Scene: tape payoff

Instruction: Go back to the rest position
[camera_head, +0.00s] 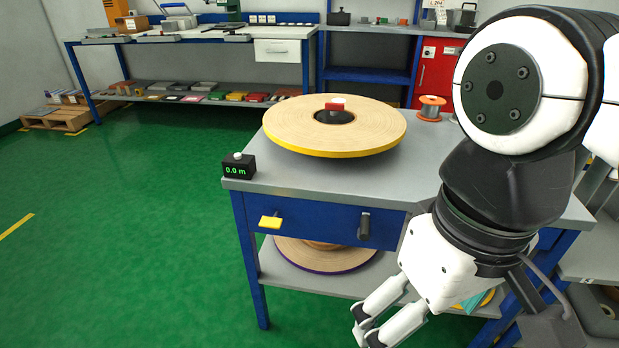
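My gripper (366,326) hangs at the lower right of the head view, in front of the blue-framed table. Its two pale fingers are apart with nothing visible between them, and the tips are near the bottom edge. My white and black arm fills the right side and hides part of the table. A large tan tape reel (290,122) with a yellow rim lies flat on the table (300,182), with a red and white piece (336,104) at its dark hub. My gripper is below and in front of the reel, well apart from it.
A small black counter (238,168) reading 0.0 m sits at the table's left corner. A yellow tab (270,222) and black handle (364,226) are on the blue front. Another reel (322,258) lies on the lower shelf. The green floor (130,230) at left is clear.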

